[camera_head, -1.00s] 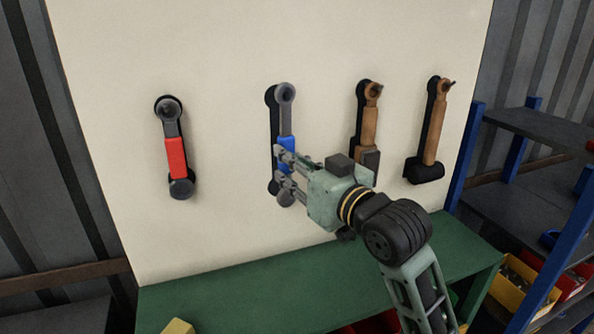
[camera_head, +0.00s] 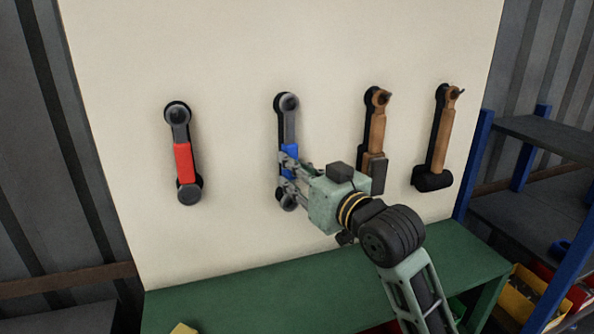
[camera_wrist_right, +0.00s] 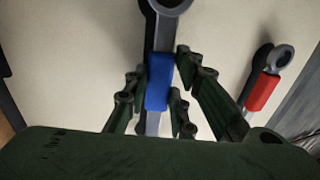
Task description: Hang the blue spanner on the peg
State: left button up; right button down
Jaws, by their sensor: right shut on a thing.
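The blue spanner (camera_head: 290,125) has a grey shaft with a ring end and a blue grip. It is upright in front of its dark silhouette on the pale board, ring end up. My right gripper (camera_head: 288,172) is shut on its blue grip; in the right wrist view the fingers press on both sides of the blue grip (camera_wrist_right: 159,82). The peg is hidden or too small to make out at the ring (camera_head: 289,102), so I cannot tell whether the ring is around it. My left gripper is not in view.
A red-gripped spanner (camera_head: 183,160) hangs to the left, and two wooden-handled hammers (camera_head: 377,130) (camera_head: 437,140) hang to the right. A green bench (camera_head: 300,290) stands below the board (camera_head: 230,60). Blue-framed shelves (camera_head: 470,165) with bins are at the right.

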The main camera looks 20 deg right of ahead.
jog(key=shift+r, duration=0.1)
jog(key=c, duration=1.4)
grip_release()
